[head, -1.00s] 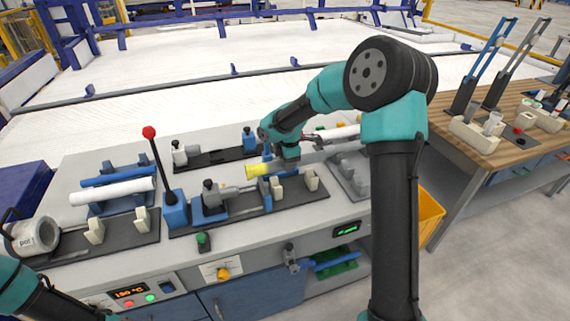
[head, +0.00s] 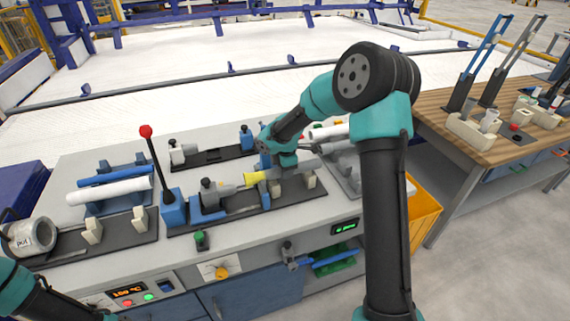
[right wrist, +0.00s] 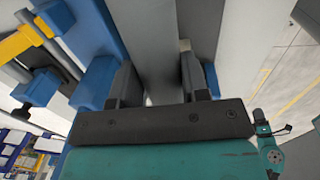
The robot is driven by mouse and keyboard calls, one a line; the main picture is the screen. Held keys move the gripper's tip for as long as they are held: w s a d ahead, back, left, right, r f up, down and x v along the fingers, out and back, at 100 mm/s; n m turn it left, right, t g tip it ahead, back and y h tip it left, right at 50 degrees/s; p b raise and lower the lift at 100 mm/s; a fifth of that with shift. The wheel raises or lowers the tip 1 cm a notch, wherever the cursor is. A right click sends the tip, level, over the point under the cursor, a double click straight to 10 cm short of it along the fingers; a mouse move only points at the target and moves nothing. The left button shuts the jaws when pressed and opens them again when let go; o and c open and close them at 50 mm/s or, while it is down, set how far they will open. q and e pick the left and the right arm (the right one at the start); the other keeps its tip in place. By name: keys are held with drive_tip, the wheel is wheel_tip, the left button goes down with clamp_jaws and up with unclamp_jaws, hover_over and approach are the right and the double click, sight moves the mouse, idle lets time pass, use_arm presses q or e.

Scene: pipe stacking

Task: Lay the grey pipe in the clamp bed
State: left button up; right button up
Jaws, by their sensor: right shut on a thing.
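The grey pipe (head: 307,166) has a yellow end (head: 254,178) pointing left. My right gripper (head: 283,170) is shut on it, over the clamp bed (head: 240,210), a dark plate with blue blocks and pale uprights. The pipe lies roughly along the bed, low over its right part, with the yellow end close to a grey fitting (head: 226,189). I cannot tell whether the pipe touches the supports. In the right wrist view the grey pipe (right wrist: 160,45) runs between the two fingers (right wrist: 160,85). My left gripper is outside the frame; only my left arm shows at lower left.
A red-knobbed lever (head: 147,132) stands left of the bed. A second dark fixture (head: 205,158) lies behind. An orange bin (head: 424,212) stands at right.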

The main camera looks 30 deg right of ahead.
drive_tip(key=shift+f, duration=1.15)
drive_tip(key=o, duration=1.1)
drive_tip(key=shift+o, duration=0.2)
drive_tip(key=shift+r, duration=0.1)
wheel_tip(320, 180, up, 17)
drive_tip(key=s, duration=0.1)
drive_tip(key=shift+s+a, duration=0.15)
drive_tip(key=shift+s, duration=0.2)
drive_tip(key=shift+r, duration=0.1)
